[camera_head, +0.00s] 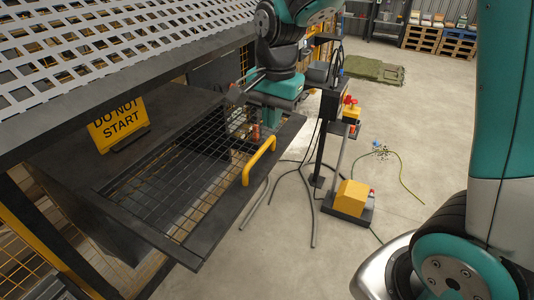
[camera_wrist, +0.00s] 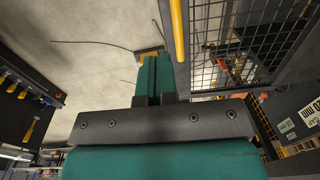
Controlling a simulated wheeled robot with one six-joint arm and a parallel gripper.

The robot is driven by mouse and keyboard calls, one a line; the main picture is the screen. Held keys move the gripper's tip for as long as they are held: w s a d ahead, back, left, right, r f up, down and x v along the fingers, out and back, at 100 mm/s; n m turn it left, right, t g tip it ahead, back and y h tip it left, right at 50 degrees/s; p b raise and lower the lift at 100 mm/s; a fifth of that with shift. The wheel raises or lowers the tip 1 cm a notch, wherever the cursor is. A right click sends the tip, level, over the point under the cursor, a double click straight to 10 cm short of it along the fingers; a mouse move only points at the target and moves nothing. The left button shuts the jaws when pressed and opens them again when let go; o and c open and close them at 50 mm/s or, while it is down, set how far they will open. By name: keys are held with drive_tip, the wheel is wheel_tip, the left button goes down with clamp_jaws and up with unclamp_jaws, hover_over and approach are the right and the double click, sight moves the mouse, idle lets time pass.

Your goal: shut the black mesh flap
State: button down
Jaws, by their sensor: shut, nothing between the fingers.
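The black mesh flap (camera_head: 163,190) stands open in the head view. It sticks out from the dark machine housing, its frame close to level, with a yellow bar handle (camera_head: 260,160) on its outer edge. In the wrist view the flap's mesh (camera_wrist: 222,45) and the handle (camera_wrist: 179,30) are at the upper right. My gripper (camera_wrist: 153,65) is shut and empty, with its teal fingers together just left of the handle in that picture. In the head view my wrist is at the flap's far corner, and the fingertips are not clear. I cannot tell whether they touch the flap.
A yellow "DO NOT START" sign (camera_head: 118,122) stands on the housing beside the flap. A perforated grey panel (camera_head: 110,50) overhangs it. A black post (camera_head: 328,125), a yellow box (camera_head: 350,197) and dark hoses stand or lie right of the flap. Open concrete floor lies beyond.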

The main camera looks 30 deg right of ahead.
sight(267, 172)
drive_tip(key=f+p, duration=0.1)
drive_tip(key=f, duration=0.7)
drive_tip(key=f+p, duration=0.1)
drive_tip(key=f, duration=0.4)
drive_tip(key=shift+w+a+p, duration=0.3)
drive_tip(key=shift+a+p, duration=0.05)
